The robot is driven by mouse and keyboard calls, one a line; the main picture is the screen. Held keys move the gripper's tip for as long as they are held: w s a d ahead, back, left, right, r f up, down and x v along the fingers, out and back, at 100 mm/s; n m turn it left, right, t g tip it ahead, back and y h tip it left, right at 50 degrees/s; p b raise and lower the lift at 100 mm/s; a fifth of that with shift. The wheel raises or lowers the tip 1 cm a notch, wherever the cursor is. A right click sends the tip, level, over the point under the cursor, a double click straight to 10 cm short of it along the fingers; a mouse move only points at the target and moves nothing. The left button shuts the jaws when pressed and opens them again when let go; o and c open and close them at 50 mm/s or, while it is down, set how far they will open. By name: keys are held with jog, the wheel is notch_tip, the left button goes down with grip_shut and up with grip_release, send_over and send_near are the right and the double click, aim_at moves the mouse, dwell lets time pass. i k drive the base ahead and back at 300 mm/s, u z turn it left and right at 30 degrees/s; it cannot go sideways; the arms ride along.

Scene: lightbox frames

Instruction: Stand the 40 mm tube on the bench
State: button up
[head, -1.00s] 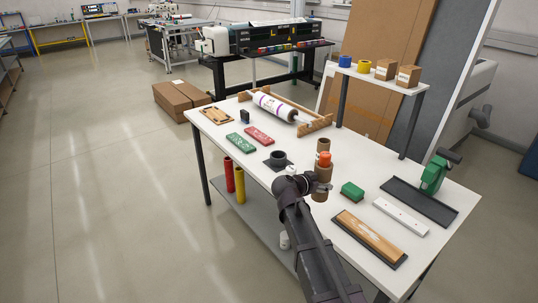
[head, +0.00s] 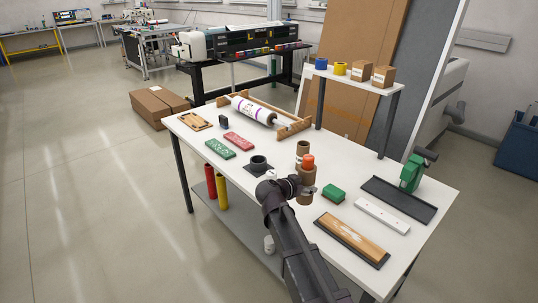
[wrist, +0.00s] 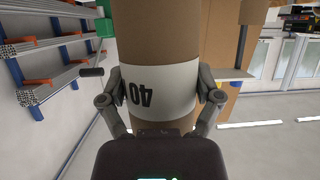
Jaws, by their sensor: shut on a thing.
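My gripper (wrist: 160,95) is shut on a brown cardboard tube (wrist: 160,28) with a white label reading 40, which appears upside down in the wrist view. The fingers press on both sides at the label. In the head view my gripper (head: 306,193) is over the white bench (head: 285,222), near its front edge. The brown tube (head: 306,176) shows upright at the gripper. Whether its lower end touches the bench is hidden by my arm.
A dark ring-shaped holder (head: 259,162) stands left of the gripper. A green block (head: 334,193) lies close on the right. A wooden-handled squeegee (head: 350,238), white bar (head: 382,215) and dark tray (head: 398,200) lie further right. A printed roll (head: 253,110) rests on a wooden cradle behind.

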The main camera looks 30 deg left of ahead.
aim_at(321, 180)
jog(key=i, duration=0.9)
jog(key=u, duration=0.05)
